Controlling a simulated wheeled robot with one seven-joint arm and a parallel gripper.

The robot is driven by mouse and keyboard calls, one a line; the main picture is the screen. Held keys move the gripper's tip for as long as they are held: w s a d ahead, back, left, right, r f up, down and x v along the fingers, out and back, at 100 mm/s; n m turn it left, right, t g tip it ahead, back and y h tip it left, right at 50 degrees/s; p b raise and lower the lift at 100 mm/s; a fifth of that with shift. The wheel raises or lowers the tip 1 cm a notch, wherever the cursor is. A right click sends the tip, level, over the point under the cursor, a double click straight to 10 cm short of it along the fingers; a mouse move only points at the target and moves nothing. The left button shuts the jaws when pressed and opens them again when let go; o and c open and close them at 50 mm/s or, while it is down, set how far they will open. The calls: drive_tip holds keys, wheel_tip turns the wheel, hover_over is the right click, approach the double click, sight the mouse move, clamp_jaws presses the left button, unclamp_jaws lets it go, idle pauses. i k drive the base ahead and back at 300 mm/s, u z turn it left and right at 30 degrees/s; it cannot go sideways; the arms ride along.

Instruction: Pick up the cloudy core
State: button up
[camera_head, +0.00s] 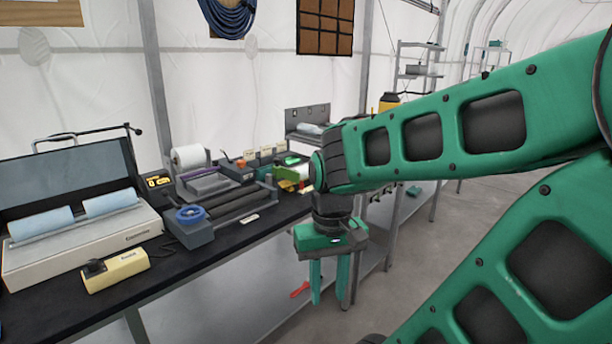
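Two pale blue cylinders, a left one (42,224) and a right one (110,204), lie end to end in a beige open-lidded case (85,245) on the bench at the left. They look like cores. Another pale piece (310,128) lies in a grey tray-like stand at the back of the bench. I cannot tell which of these is the cloudy core. My gripper (330,300) points down beyond the bench's front edge, far to the right of the case. Its two green fingers are apart, with nothing visible between them.
The black bench top (145,285) also carries a yellow box (115,270), a roller device with a blue knob (215,215), a white roll (190,158) and small tools. A red item (299,289) lies lower down. Shelves (415,70) stand behind my arm. The floor at right is open.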

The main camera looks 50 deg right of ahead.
sight(303, 170)
drive_tip(key=z, duration=1.2)
